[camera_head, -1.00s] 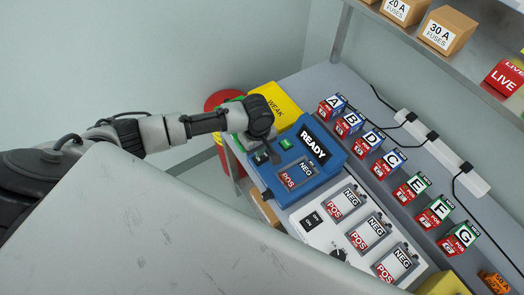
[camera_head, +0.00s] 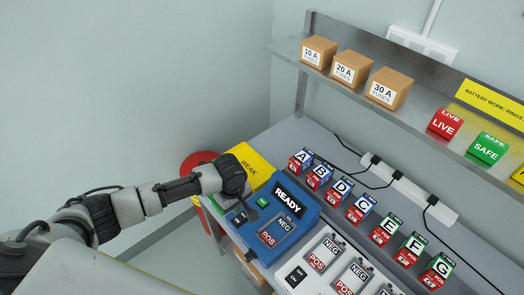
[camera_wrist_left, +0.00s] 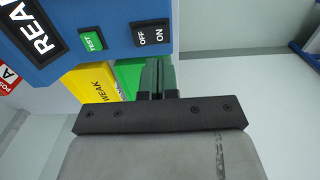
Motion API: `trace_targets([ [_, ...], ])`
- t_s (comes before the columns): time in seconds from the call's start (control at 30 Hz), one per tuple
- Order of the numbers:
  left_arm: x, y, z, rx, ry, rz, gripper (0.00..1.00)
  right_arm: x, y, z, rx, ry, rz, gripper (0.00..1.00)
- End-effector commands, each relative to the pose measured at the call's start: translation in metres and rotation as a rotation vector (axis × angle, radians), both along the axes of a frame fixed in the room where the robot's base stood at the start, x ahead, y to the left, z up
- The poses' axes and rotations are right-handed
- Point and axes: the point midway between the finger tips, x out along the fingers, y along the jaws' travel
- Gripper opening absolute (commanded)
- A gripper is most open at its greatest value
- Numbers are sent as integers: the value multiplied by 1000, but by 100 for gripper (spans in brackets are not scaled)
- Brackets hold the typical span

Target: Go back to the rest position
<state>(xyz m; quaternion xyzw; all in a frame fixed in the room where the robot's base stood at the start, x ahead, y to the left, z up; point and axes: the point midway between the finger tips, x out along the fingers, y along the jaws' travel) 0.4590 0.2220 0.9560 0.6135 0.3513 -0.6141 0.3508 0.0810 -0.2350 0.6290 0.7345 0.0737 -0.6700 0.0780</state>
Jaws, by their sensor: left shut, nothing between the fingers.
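My left gripper (camera_head: 246,207) is over the near left corner of the blue tester (camera_head: 307,218), close to its on/off switch and green TEST button. The tester's screen reads READY. In the left wrist view my left gripper (camera_wrist_left: 158,75) has its fingers together and empty. The blue tester (camera_wrist_left: 118,44) fills the upper left there, with the OFF/ON switch (camera_wrist_left: 151,34) and the green TEST button (camera_wrist_left: 92,40). I cannot tell whether the fingers touch the tester. My right gripper is in neither view.
A yellow WEAK bin (camera_head: 249,163) and a red bin (camera_head: 196,162) stand behind the gripper. A white charger (camera_head: 313,275) with slots is in front. Several labelled batteries (camera_head: 361,208) line the bench. A shelf (camera_head: 420,105) holds fuse boxes. Floor at left is open.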

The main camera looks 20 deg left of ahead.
Motion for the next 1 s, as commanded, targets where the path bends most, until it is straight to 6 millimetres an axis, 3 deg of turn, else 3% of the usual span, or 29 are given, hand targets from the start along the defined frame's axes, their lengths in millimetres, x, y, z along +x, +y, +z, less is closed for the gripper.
trace_targets([
  [0.17,-2,-3,0,-5,-1,-13,0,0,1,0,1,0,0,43],
  [0.27,-14,-20,-2,-34,-8,-100,0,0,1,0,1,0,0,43],
  [0.5,-76,-94,13,-163,-140,-574,0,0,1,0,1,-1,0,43],
  [0.6,-101,-105,29,-174,-227,-747,0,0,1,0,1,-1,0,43],
  [0.73,-128,-98,49,-129,-317,-911,0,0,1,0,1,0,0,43],
  [1.0,-166,-62,73,13,-354,-1077,0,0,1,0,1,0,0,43],
])
